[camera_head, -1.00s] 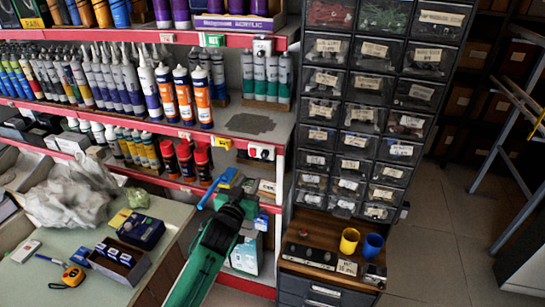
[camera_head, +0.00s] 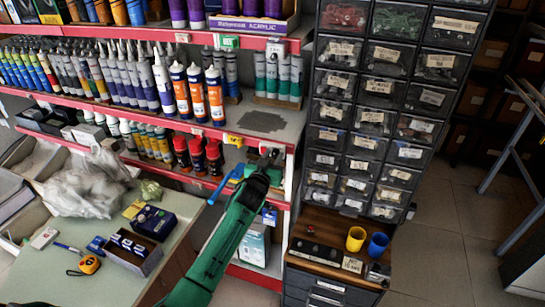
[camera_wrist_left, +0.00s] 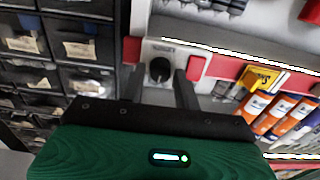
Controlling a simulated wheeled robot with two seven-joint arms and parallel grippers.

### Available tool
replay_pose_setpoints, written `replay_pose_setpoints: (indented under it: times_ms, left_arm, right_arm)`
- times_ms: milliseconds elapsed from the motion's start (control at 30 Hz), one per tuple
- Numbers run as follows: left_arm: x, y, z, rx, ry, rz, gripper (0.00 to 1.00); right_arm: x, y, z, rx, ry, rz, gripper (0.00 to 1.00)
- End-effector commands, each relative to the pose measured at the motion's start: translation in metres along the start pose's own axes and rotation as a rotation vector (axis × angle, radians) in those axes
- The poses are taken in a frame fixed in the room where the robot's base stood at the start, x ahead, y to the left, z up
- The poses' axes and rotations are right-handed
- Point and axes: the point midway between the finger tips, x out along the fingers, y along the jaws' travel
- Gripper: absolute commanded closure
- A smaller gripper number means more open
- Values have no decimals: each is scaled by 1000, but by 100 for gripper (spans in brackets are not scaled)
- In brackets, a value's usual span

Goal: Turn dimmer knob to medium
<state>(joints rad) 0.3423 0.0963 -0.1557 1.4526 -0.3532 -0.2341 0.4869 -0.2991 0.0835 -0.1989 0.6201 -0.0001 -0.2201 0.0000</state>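The black dimmer knob (camera_wrist_left: 159,70) sits on a pale plate (camera_wrist_left: 166,50) fixed to the red shelf edge, in the left wrist view. In the head view the plate (camera_head: 271,151) shows only in part behind my left gripper (camera_head: 266,163), at the right end of the lower red shelf. In the left wrist view my left gripper (camera_wrist_left: 158,82) is open. Its two dark fingers stand on either side of the knob, with a gap to each side. I cannot tell how far the fingertips are from the plate. My right gripper is not in view.
A similar plate (camera_head: 276,47) sits on the upper shelf edge. Black drawers (camera_head: 366,110) stand close on the right. Yellow (camera_head: 355,239) and blue (camera_head: 377,245) cups stand below them. Dark red-capped cans (camera_head: 198,155) stand left of my gripper. A cluttered counter (camera_head: 183,205) is at left.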

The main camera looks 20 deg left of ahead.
Motion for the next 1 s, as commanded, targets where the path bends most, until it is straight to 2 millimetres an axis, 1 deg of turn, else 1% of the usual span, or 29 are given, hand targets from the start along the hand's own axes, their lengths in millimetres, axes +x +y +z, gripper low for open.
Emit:
replay_pose_setpoints:
  times_ms: [167, 200, 333, 367, 667, 867, 1000]
  left_arm:
    - [0, 0, 0, 0, 0, 0, 68]
    - [0, 0, 0, 0, 0, 0, 72]
    - [0, 0, 0, 0, 0, 0, 98]
    - [0, 0, 0, 0, 0, 0, 100]
    - [0, 0, 0, 36, 0, 0, 100]
    - [0, 1, 0, 141, 0, 0, 100]
    - [0, 1, 1, 253, 1, 0, 100]
  right_arm:
    - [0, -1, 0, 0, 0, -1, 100]
    - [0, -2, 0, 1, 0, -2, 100]
    - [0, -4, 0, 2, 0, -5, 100]
    - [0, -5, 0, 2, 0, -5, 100]
    - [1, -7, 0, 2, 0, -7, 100]
    - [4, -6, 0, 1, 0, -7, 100]
    - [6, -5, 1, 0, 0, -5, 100]
